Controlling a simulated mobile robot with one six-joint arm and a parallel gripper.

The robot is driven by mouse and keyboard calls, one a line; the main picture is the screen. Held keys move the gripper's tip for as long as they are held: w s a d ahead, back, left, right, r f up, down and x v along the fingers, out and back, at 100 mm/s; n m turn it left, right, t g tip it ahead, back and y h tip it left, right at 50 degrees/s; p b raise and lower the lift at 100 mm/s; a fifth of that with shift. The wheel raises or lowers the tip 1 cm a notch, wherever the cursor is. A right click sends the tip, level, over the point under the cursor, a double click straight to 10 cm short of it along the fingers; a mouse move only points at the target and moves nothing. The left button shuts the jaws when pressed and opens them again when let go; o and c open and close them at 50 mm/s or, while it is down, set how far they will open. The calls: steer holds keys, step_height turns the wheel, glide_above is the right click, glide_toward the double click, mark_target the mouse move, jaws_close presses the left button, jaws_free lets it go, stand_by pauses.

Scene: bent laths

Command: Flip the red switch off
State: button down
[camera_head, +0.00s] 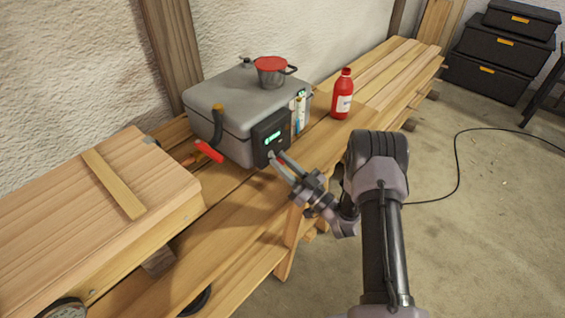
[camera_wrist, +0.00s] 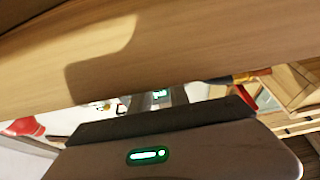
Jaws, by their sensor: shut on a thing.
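The grey metal box (camera_head: 225,105) stands on the wooden bench, with a black panel (camera_head: 262,138) and lit green display on its front.
A red-lidded pot (camera_head: 271,73) sits on the box. A red bottle (camera_head: 343,95) stands to its right. A red-handled tool (camera_head: 208,151) lies left of the panel. A cable (camera_head: 457,165) crosses the floor. Blurred wood (camera_wrist: 110,55) fills the wrist view's top.

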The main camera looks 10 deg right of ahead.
stand_by(0.3)
steer(key=c, duration=1.2)
jaws_free()
steer(key=shift+c, duration=0.2)
steer(key=p+v, duration=0.4)
steer(key=v, duration=1.3)
steer(key=shift+s+d+f, duration=0.1)
